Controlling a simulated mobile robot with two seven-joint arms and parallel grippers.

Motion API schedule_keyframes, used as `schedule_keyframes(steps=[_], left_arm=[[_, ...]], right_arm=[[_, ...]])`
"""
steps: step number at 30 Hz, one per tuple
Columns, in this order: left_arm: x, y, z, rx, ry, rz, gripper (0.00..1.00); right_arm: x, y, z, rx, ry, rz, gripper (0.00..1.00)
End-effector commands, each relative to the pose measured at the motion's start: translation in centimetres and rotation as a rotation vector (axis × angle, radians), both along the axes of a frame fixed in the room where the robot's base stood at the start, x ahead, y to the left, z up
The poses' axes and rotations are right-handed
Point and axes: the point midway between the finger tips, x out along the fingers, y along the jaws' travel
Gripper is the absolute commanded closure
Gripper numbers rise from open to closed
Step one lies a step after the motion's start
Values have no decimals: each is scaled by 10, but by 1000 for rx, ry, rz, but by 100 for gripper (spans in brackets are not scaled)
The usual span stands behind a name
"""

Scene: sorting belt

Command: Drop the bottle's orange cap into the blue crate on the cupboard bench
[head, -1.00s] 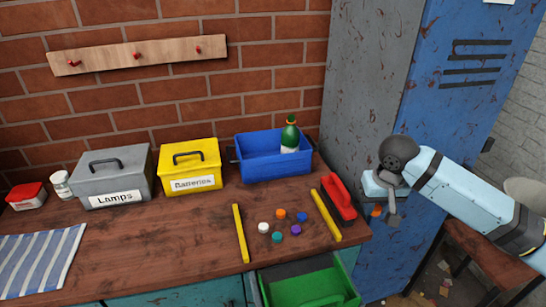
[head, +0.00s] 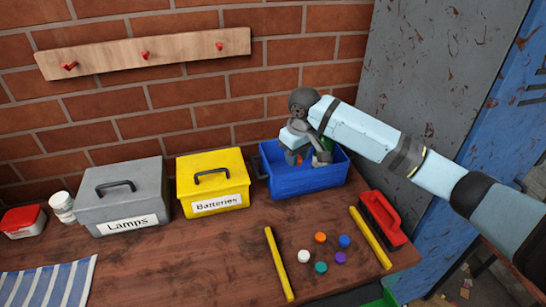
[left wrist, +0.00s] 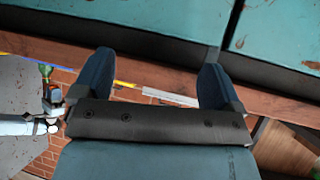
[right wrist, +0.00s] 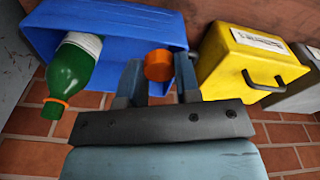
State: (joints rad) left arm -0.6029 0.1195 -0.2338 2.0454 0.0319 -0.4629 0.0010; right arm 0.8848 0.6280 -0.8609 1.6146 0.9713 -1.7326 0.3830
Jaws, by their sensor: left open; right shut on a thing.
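The blue crate (head: 300,182) stands on the bench against the brick wall; its wall also shows in the right wrist view (right wrist: 115,18). A green bottle (right wrist: 70,72) with a white label leans in it, its capless mouth ringed in orange. In the head view my arm hides most of the bottle. My right gripper (head: 293,155) is over the crate's left part. It is shut on the orange cap (right wrist: 158,65), which sits between its fingertips, apart from the bottle. My left gripper (left wrist: 155,75) is open and empty; the head view does not show it.
The yellow Batteries box (head: 212,184) stands just left of the crate, the grey Lamps box (head: 120,195) further left. Several loose caps, one of them orange (head: 320,237), lie in front between yellow strips. A red brush (head: 381,218) lies to the right.

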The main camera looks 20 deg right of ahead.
Motion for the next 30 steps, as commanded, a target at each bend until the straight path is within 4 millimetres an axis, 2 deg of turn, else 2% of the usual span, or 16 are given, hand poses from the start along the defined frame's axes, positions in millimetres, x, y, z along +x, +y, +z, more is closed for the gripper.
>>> schedule_keyframes(steps=[1, 6, 18, 24, 30], left_arm=[[0, 0, 6, 1, -4, -1, 9], [-2, -1, 14, 3, -7, -4, 9], [-8, 6, 23, 30, -9, -19, 9], [-6, 6, 32, 33, -23, -20, 9], [-6, 6, 33, 34, -28, -20, 9]], right_arm=[[10, -7, 6, 0, 4, 45, 91], [38, -25, 14, -1, 11, 228, 91], [92, -71, 30, 18, 14, 658, 91], [108, -90, 34, 28, 6, 828, 91], [115, -98, 35, 33, 0, 915, 91]])
